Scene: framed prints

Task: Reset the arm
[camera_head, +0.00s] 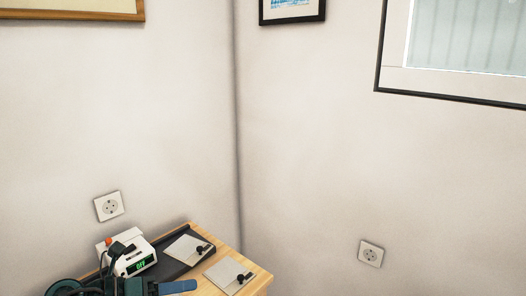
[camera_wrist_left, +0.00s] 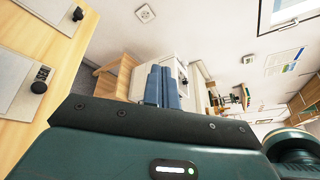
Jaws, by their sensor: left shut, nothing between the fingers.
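My left gripper (camera_head: 186,286) is low in the head view, in front of the wooden tabletop (camera_head: 262,277). Its two blue fingers also show in the left wrist view (camera_wrist_left: 162,72), side by side, shut and with nothing between them. They point into open room, away from the tabletop at the left of that view. My right gripper is in neither view.
A white device (camera_head: 130,257) with a green display stands on the tabletop. Two pale plates with black knobs (camera_head: 188,248) (camera_head: 229,275) lie beside it. Walls with sockets (camera_head: 109,206) (camera_head: 370,253) and framed prints rise behind.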

